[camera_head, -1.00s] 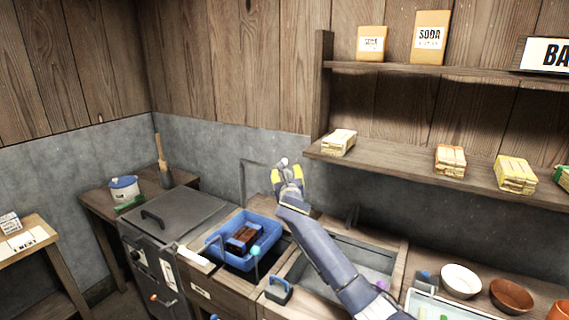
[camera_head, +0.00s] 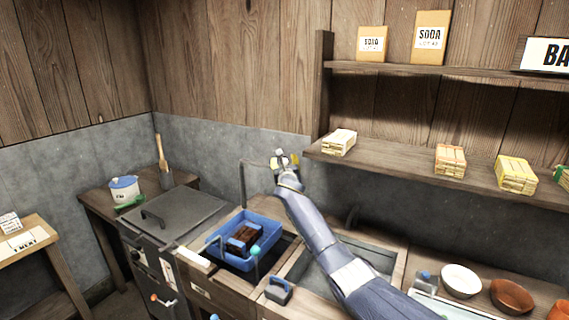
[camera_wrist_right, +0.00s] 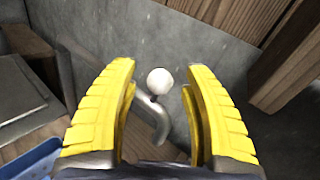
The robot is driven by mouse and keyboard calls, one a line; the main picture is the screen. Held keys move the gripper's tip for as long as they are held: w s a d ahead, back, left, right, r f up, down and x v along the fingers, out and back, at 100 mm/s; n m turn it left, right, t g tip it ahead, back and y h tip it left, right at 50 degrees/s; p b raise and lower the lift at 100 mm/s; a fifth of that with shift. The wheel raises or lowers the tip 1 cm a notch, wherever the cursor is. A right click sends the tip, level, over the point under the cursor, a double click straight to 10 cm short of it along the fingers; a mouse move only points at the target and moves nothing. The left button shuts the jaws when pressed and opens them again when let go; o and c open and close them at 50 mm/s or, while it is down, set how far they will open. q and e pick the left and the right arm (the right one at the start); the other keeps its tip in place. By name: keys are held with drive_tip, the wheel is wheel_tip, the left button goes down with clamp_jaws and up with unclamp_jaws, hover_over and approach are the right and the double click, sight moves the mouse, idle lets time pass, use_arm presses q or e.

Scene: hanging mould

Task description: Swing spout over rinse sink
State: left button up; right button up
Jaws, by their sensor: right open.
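The spout is a thin grey pipe (camera_head: 242,185) that rises behind the blue tub and bends right at the top; its far end is partly hidden by my gripper. In the right wrist view the grey spout (camera_wrist_right: 152,112) carries a white ball knob (camera_wrist_right: 159,81). My right gripper (camera_head: 285,160) is at the spout's end in the head view. In the wrist view my right gripper (camera_wrist_right: 165,100) is open, with the knob seen between its yellow fingers; contact cannot be told. The sink basin (camera_head: 375,258) lies below my right arm, partly covered by it. My left gripper is not in view.
A blue tub (camera_head: 270,228) with a dark brown block (camera_head: 243,237) sits left of the basin. A wooden shelf (camera_head: 400,174) with several packets is to the right of the gripper. Bowls (camera_head: 461,280) stand at the right.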

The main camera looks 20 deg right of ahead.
drive_tip(key=shift+w+d, duration=0.1)
drive_tip(key=shift+w, duration=0.2)
drive_tip(key=shift+c, duration=0.3)
clamp_jaws()
idle(0.3)
